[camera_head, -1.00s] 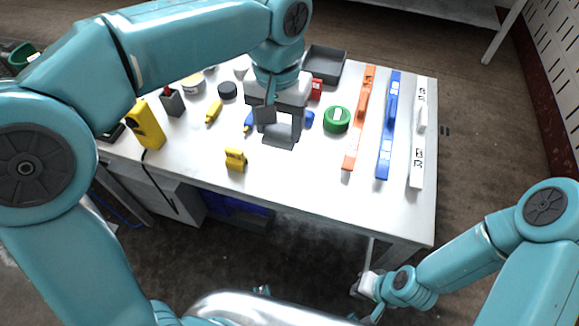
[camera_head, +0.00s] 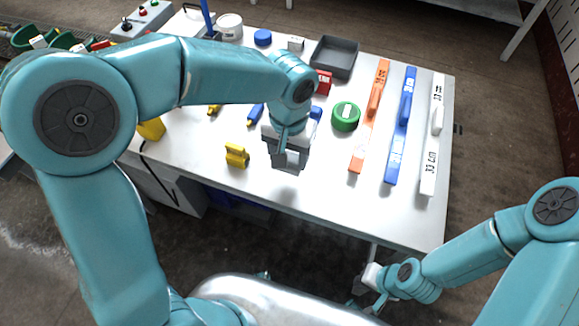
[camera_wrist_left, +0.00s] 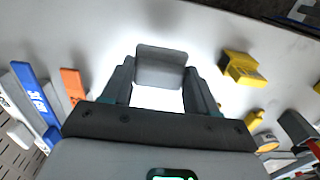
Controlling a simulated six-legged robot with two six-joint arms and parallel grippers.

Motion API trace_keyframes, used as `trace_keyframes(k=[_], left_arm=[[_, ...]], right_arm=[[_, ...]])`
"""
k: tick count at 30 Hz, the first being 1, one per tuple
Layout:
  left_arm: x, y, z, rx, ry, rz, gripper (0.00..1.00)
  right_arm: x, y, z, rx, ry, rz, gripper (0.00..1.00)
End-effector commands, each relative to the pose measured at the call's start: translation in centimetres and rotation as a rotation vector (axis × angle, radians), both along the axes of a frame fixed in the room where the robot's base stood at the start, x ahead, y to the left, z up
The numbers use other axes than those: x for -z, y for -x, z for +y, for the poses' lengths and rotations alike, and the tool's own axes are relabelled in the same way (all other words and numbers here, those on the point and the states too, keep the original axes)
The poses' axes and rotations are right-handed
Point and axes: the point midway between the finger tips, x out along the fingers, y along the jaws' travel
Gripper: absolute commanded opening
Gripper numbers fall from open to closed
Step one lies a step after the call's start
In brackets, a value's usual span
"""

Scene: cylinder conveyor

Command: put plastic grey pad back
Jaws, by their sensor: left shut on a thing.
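The grey pad (camera_wrist_left: 160,67) is a small rounded square plate between the fingertips of my left gripper (camera_wrist_left: 162,80) in the left wrist view. That gripper is shut on it. In the head view my left gripper (camera_head: 288,160) is over the front middle of the white table, right of a small yellow block (camera_head: 237,155). The pad is hard to separate from the grey fingers there, and I cannot tell its height above the table. My right gripper (camera_head: 368,284) is low in front of the table, small and partly hidden, with its jaws unclear.
A green tape roll (camera_head: 345,116), an orange level (camera_head: 369,115), a blue level (camera_head: 401,125) and a white level (camera_head: 433,135) lie to the right. A dark grey tray (camera_head: 334,57) is at the back. The front strip of the table (camera_head: 320,195) is clear.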

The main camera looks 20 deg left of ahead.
Motion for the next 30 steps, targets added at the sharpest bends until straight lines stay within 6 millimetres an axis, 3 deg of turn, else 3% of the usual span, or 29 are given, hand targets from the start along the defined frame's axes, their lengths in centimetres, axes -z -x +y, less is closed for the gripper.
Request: trace_keyframes(k=[12,25,26,27,28,30], left_arm=[[5.5,-0.3,0.0,0.000,0.000,0.002,0.30],[6.4,-0.4,0.0,0.000,0.000,0.000,0.30],[6.3,-0.4,0.0,0.000,0.000,0.000,0.62],[6.2,-0.4,0.0,0.000,0.000,0.000,0.75],[6.2,-0.4,0.0,0.000,0.000,0.000,0.84],[6.2,-0.4,0.0,0.000,0.000,0.000,0.84]], right_arm=[[0.5,0.0,0.0,0.000,0.000,0.000,0.00],[1.0,0.0,0.0,0.000,0.000,0.000,0.00],[0.9,0.0,0.0,0.000,0.000,0.000,0.00],[0.8,0.0,0.0,0.000,0.000,0.000,0.00],[0.8,0.0,0.0,0.000,0.000,0.000,0.00],[0.8,0.0,0.0,0.000,0.000,-0.001,0.00]])
